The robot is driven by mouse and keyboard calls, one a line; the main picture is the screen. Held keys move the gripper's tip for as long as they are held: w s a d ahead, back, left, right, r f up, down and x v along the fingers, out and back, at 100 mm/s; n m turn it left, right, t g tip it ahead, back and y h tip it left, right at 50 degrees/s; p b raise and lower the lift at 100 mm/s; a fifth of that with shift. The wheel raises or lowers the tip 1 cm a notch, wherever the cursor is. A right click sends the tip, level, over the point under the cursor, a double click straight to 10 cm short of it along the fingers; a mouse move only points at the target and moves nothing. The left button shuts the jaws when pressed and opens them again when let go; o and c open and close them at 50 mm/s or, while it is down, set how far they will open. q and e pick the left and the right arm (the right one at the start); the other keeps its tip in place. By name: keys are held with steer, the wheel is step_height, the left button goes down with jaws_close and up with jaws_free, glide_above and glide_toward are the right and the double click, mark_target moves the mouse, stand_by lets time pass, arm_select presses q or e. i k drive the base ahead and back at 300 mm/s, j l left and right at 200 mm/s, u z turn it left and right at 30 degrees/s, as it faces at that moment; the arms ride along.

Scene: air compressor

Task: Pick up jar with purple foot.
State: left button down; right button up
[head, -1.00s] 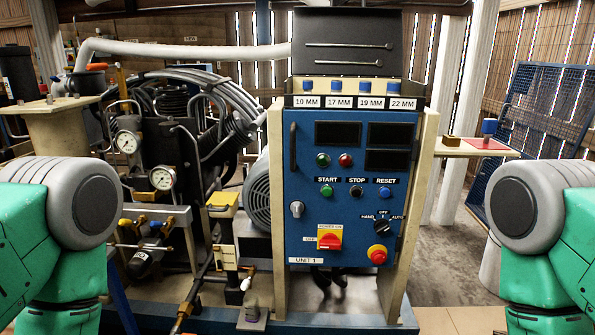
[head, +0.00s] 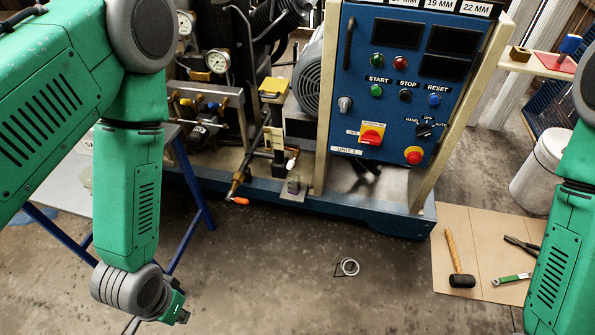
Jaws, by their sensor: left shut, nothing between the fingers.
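My left gripper (head: 177,314) is at the lower left, below the grey wrist joint and only partly visible. It is shut and empty, well apart from the jar, to its left and lower in the picture. My right gripper is out of view; only my right arm shows at the right edge.
The blue control panel (head: 400,90) stands above the base. An orange-tipped valve handle (head: 240,201) is left of the jar. A mallet (head: 460,262) and other tools lie on a board (head: 455,225). A white bin (head: 540,170) stands at right.

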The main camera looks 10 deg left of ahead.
mark_target(294, 177)
steer(key=u, duration=1.6)
steer(key=i+l+z, duration=0.1)
steer(key=i+z, duration=0.5)
steer(key=z, duration=0.25)
steer(key=i+z, duration=0.4)
steer(key=i+j+z, duration=0.2)
steer(key=z, duration=0.2)
